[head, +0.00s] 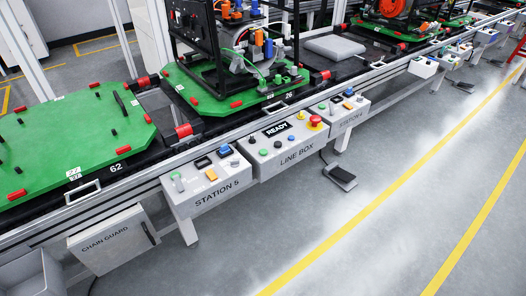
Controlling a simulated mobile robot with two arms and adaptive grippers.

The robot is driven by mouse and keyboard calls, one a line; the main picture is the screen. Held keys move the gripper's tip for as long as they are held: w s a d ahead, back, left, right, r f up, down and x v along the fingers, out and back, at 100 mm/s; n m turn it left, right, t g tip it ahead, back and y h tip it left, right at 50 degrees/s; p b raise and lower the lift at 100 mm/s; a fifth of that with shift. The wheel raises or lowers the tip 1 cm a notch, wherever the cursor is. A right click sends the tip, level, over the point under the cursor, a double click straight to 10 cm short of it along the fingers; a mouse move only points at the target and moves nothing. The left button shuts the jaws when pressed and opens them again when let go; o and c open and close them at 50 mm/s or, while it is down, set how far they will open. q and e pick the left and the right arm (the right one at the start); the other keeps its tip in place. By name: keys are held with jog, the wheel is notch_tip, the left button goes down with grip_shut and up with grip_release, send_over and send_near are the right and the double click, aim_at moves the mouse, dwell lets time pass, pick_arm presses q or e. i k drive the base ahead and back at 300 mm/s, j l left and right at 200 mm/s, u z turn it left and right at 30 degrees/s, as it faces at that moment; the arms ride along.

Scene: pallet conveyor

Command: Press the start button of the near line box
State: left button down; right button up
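The near line box (262,171) is a light grey box marked LINE BOX, fixed along the front of the conveyor in the middle of the head view. Its small black display (276,129) reads READY. A green button (264,152) is at the left of its sloped top, with dark buttons (278,144) beside it. Button lettering is too small to read. Neither of my grippers is in view, and nothing blocks the box.
The Station 5 box (207,198) adjoins on the left, the Station 4 box (346,119) on the right. Green pallets (65,140) sit on the conveyor behind. A foot pedal (341,177) and a chain guard box (108,240) are low down. The grey floor in front is clear.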

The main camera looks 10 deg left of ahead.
aim_at(263, 152)
jog(key=u, duration=0.75)
jog(key=i+l+u, duration=0.4)
jog(key=l+u, duration=0.15)
jog(key=i+l+u, duration=0.1)
jog(key=l+u, duration=0.2)
jog(key=l, duration=0.2)
jog(key=i+l+u, duration=0.1)
jog(key=l+u, duration=0.2)
jog(key=l, duration=0.15)
jog(key=i+l, duration=0.1)
jog(key=l, duration=0.55)
jog(key=i+l, duration=0.1)
jog(key=l, duration=0.5)
jog(key=u, duration=0.05)
